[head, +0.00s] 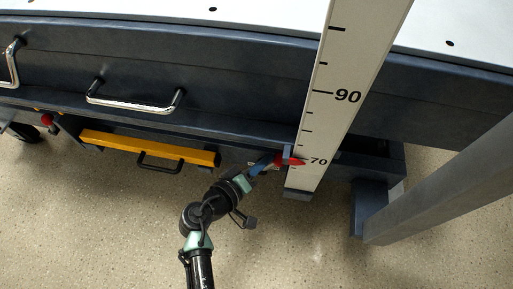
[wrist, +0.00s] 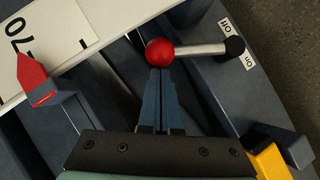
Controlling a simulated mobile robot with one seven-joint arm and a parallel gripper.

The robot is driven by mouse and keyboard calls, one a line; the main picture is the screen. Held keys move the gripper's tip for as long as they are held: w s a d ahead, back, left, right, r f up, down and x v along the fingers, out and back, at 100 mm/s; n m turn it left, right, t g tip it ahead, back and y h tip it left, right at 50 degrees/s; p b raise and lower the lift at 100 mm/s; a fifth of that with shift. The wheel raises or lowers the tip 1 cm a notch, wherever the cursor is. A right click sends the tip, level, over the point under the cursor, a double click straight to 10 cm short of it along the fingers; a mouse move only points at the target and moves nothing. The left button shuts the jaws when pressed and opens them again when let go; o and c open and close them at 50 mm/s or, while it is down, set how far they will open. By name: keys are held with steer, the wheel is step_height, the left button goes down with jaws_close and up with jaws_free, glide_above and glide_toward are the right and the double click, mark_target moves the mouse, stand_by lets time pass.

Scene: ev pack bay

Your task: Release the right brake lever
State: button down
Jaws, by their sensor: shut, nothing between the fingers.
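The right brake lever shows in the wrist view as a red ball knob (wrist: 160,52) on a silver rod (wrist: 200,49) that runs right to a black pivot (wrist: 235,48). White Off and On labels (wrist: 238,45) sit beside the pivot. My gripper (wrist: 161,72) is shut, with its blue-grey fingertips right at the ball, touching or nearly so; nothing is held between them. In the head view my gripper (head: 272,161) is at the frame's lower edge beside the scale, and the lever is mostly hidden there.
A white scale (head: 330,110) stands close by, with a red pointer (wrist: 32,76) near 70. Another red knob (head: 47,119) is at far left. The floor in front is clear.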

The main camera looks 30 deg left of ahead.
steer(key=shift+w+d+f+m+g+y+p, duration=0.15)
steer(key=shift+d+m+p, duration=0.1)
steer(key=shift+d+p, duration=0.2)
steer(key=shift+w+d+r+m+g+y+p, duration=0.15)
steer(key=shift+d+m+p, duration=0.15)
steer(key=shift+d, duration=0.15)
steer(key=shift+f, duration=0.15)
